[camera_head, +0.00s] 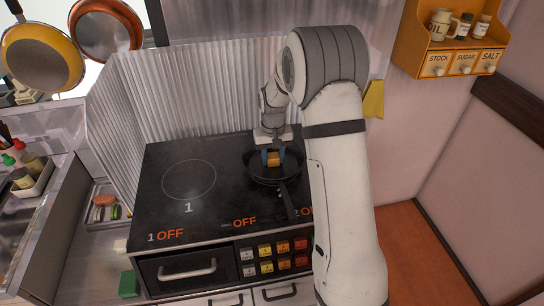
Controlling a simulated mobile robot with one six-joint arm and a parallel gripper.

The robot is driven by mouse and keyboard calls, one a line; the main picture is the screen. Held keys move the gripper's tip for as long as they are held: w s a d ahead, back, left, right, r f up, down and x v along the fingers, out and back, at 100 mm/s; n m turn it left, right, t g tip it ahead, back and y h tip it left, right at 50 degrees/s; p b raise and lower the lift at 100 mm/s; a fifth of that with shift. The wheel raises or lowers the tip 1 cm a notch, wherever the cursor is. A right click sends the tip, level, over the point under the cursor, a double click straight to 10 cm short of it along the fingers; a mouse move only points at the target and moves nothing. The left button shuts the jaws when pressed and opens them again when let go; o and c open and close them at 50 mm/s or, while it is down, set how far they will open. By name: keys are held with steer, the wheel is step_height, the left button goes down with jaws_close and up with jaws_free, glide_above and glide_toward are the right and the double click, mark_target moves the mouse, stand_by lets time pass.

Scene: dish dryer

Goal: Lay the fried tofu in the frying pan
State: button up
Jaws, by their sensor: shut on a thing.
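The black frying pan (258,177) sits on the right side of the dark cooktop (155,208), with its handle pointing toward the front. My gripper (273,160) points down over the pan, with its blue fingers shut on the fried tofu (275,161), a small golden-brown block. The tofu is within the pan's outline in this view. I cannot tell whether it touches the pan's bottom. My arm hides the cooktop's right edge.
A corrugated metal guard (190,95) stands behind and left of the stove. An orange spice shelf (445,50) hangs at upper right. Two pans hang at upper left, one yellow (42,58) and one copper (105,30). The cooktop's left burner is clear.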

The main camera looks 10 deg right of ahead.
mark_target(273, 156)
steer(key=o, duration=1)
steer(key=shift+f, duration=0.1)
step_height(273, 156, up, 11)
steer(key=s+r, duration=0.5)
steer(key=s, duration=0.9)
steer(key=s+t, duration=0.1)
steer(key=s, duration=0.7)
steer(key=s+t, duration=0.1)
steer(key=s, duration=0.6)
steer(key=shift+s+d+r, duration=0.25)
steer(key=shift+s+d, duration=0.05)
steer(key=shift+s, duration=0.05)
